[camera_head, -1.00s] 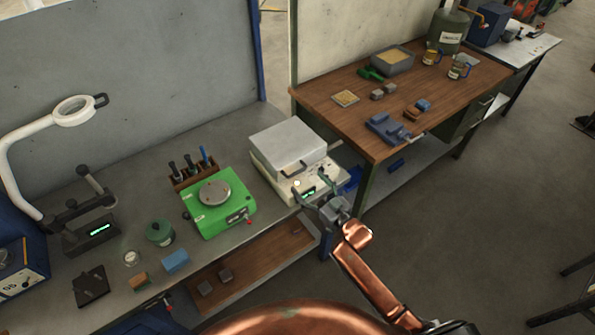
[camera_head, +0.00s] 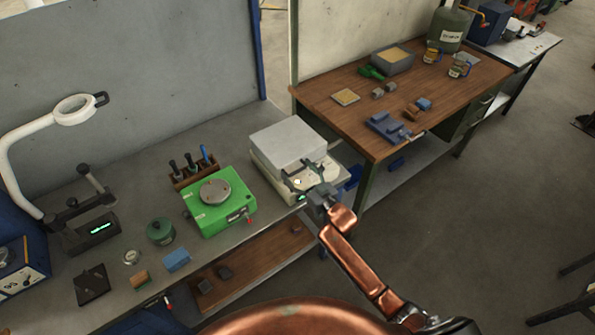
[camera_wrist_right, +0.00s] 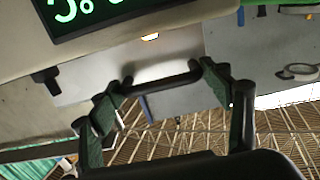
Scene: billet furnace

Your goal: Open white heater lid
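The white heater (camera_head: 272,177) stands at the right end of the grey bench. Its pale boxy lid (camera_head: 287,143) is down on the base. My right gripper (camera_head: 303,171) is at the front of the lid, with its fingers spread over the handle area. In the right wrist view, a dark handle bar (camera_wrist_right: 160,82) crosses between the tips of my open right gripper (camera_wrist_right: 168,92). I cannot tell whether the fingers touch it. The heater's green-digit display (camera_wrist_right: 90,12) shows at the top left there. My left gripper is not in view.
A green hot plate (camera_head: 219,208) with a round top stands left of the heater, and a tool rack (camera_head: 196,170) is behind it. A wooden table (camera_head: 335,111) stands close on the right. A magnifier lamp (camera_head: 75,110) is at far left. Open floor lies right.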

